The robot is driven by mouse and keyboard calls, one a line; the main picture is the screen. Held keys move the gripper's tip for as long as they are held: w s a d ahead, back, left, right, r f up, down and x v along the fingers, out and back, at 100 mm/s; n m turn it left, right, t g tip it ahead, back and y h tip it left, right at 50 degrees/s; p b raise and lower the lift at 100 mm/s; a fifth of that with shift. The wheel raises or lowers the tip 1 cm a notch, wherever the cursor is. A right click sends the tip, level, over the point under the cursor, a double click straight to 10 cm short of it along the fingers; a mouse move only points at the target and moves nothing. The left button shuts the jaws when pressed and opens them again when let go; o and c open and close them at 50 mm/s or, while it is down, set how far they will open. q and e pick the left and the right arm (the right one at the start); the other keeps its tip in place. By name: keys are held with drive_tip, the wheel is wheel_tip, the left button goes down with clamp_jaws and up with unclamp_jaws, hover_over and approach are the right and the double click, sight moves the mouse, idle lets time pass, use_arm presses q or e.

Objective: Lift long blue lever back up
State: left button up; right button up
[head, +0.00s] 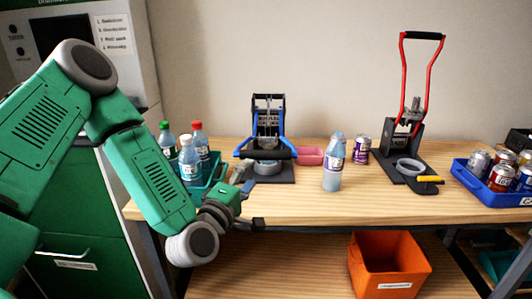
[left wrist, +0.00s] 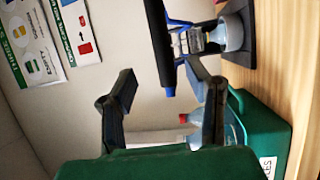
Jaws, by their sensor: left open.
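The blue-lever press (head: 267,115) stands on the table left of centre. Its long blue lever is down, with the black grip bar (head: 266,154) lying low across the front, above a grey ring on the base. My left gripper (head: 250,205) is open and empty, below and in front of the bar's left end, apart from it. In the left wrist view, the black grip bar (left wrist: 162,45) reaches between the lines of the two open fingers (left wrist: 163,92), beyond their tips. The blue lever arm (left wrist: 181,22) shows beside it. My right gripper is not in view.
A green crate with bottles (head: 212,180) stands close behind my left wrist. A red-lever press (head: 408,140), lever up, and a blue can crate (head: 480,187) stand farther right.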

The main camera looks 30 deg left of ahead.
sight(261, 158)
use_arm(q)
drive_tip(key=w, duration=0.3)
drive_tip(key=w+a, duration=0.1)
drive_tip(key=w, duration=0.2)
drive_tip(key=w+a, duration=0.1)
drive_tip(key=w, duration=0.2)
drive_tip(key=shift+a+r, duration=0.15)
drive_tip(key=shift+r, duration=0.1)
drive_tip(key=shift+w+d+r, duration=0.1)
drive_tip(key=shift+w+d, duration=0.1)
drive_tip(key=shift+w, duration=0.15)
clamp_jaws()
